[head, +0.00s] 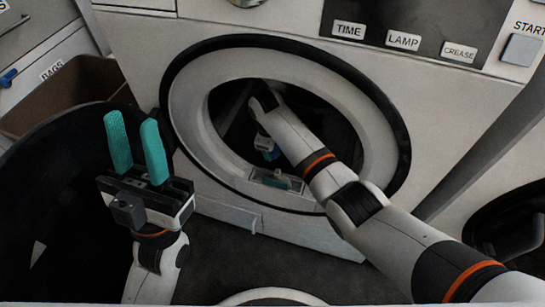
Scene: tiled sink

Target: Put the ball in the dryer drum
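The dryer drum (232,108) is the dark round opening in the white machine front, framed by a pale ring. My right arm comes in from the right and reaches into the opening. No ball can be made out; the drum interior is dark and partly covered by my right arm.
A brown box (62,97) labelled for bags and the dark round door (62,190) lie at left. A panel with TIME, LAMP and CREASE labels (403,40) sits above the opening. The drum's ring (190,112) bounds my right arm closely. Dark floor shows below.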

